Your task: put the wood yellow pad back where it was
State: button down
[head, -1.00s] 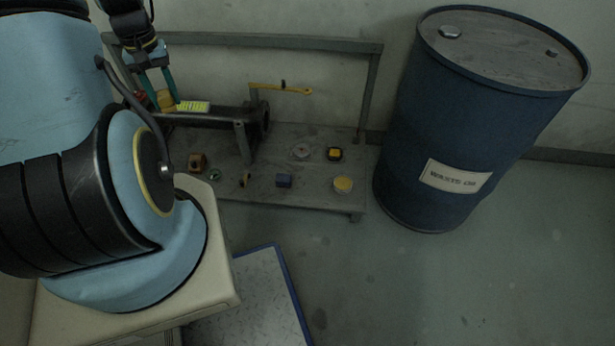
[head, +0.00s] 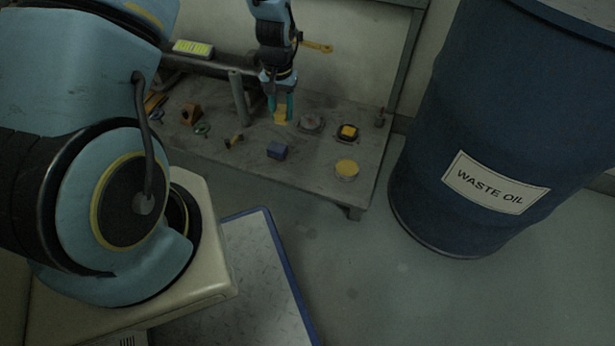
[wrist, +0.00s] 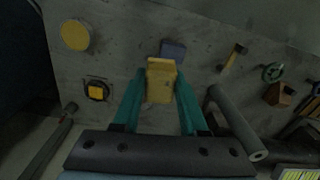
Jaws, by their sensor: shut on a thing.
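The wood yellow pad (head: 281,114) is a small yellow block between the fingers of my gripper (head: 281,108). In the wrist view the pad (wrist: 161,82) sits between the two teal fingers (wrist: 158,88), which are shut on it. My gripper points down over the middle of the grey bench (head: 320,180). The pad is low, close to the bench top; I cannot tell if it touches.
A yellow-topped round tin (head: 347,169) and a dark holder with a yellow square (head: 347,132) stand on the right. A post (head: 239,98), a small hammer-like piece (head: 234,140), a green wheel (head: 202,129) and a wooden block (head: 191,114) are left. A blue drum (head: 440,150) stands beside the bench.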

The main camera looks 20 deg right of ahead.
jog(key=s+d+f+m+b, duration=0.2)
jog(key=s+d+f+b, duration=0.15)
jog(key=d+f, duration=0.35)
jog(key=b, duration=0.2)
send_over(308, 164)
notch_tip(308, 164, down, 7)
jog(key=shift+r, duration=0.15)
jog(key=shift+f+b, duration=0.75)
jog(key=shift+f, duration=1.05)
jog(key=shift+a+f, duration=0.1)
jog(key=shift+c, duration=2.2)
grip_release()
